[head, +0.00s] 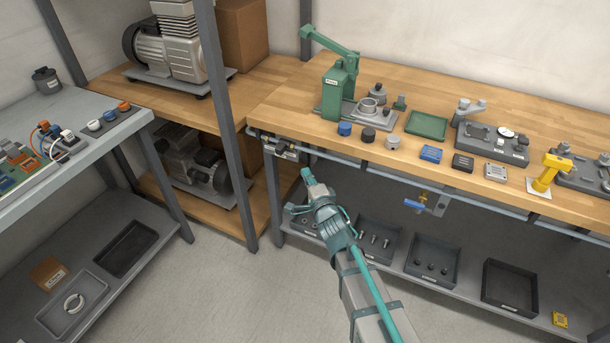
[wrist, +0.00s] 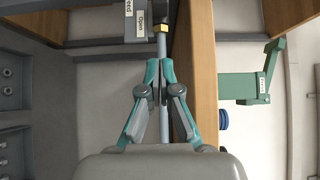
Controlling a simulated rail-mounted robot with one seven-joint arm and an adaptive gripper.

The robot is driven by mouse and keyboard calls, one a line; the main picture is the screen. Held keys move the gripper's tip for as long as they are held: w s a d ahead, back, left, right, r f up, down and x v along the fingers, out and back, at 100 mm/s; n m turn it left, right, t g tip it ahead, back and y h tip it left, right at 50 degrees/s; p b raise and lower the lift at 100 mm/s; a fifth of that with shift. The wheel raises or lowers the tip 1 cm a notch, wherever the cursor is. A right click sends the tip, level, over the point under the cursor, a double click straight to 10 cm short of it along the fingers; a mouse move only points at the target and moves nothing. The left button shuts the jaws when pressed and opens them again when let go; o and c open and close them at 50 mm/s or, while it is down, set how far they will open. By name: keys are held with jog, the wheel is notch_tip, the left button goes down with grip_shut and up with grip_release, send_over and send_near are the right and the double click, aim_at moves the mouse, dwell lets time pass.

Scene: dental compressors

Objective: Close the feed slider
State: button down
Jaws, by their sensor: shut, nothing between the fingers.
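The feed slider unit (head: 284,149) is a small grey fitting under the front edge of the wooden bench, at its left end. My gripper (head: 306,173) is just below and right of the unit in the head view. In the wrist view my gripper (wrist: 158,64) has its teal fingers together and empty, over the pipe and short of the labelled body. The slider's moving part is not clear.
The wooden bench (head: 300,95) edge runs close beside my fingers. A pipe rail (head: 345,158) follows the bench front, with a blue-handled valve (head: 413,204) further right. A green press (head: 338,90) stands on top. A grey shelf with trays (head: 432,260) lies below.

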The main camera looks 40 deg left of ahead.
aim_at(285, 149)
jog(key=x, duration=0.3)
jog(key=s+x, duration=0.1)
jog(key=x, duration=0.2)
jog(key=a+b+x, duration=0.1)
jog(key=x, duration=0.2)
jog(key=shift+s+a+f, duration=0.1)
jog(key=shift+s+a, duration=0.1)
jog(key=shift+a, duration=0.15)
jog(key=shift+s+a, duration=0.1)
jog(key=shift+a, duration=0.45)
